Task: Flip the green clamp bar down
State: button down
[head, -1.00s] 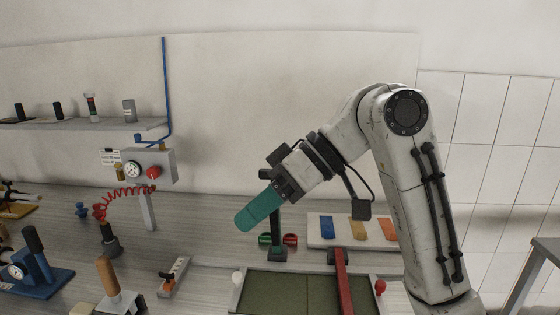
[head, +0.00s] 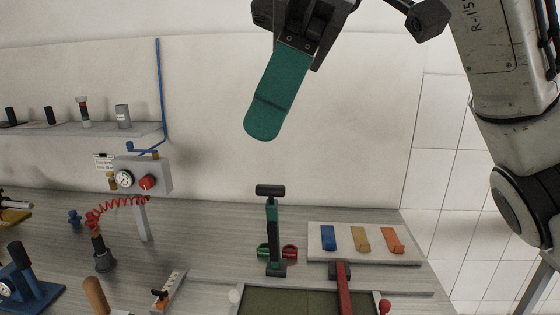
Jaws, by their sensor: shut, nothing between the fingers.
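The green clamp bar (head: 272,222) stands upright in the head view, at the back edge of the dark green mat. It has a black cross handle (head: 270,191) on top and a black foot (head: 276,269) below. My gripper (head: 264,122), with teal fingers, hangs high in front of the wall, above the clamp bar in the picture and apart from it. Its fingers are shut with nothing between them, pointing down and slightly left. Nothing hides the clamp bar.
A red bar (head: 343,290) lies over the dark green mat (head: 287,300) to the right. A pale board (head: 375,244) holds blue, tan and orange pieces. A gauge box (head: 160,172) with a red coiled hose stands left. Wall space around the clamp's top is clear.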

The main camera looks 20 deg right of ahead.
aim_at(271, 191)
jog(key=i+l, duration=0.2)
jog(key=i, duration=0.2)
jog(key=i+l, duration=0.25)
jog(key=i, duration=0.15)
jog(key=i+l, duration=0.2)
jog(key=i, duration=0.25)
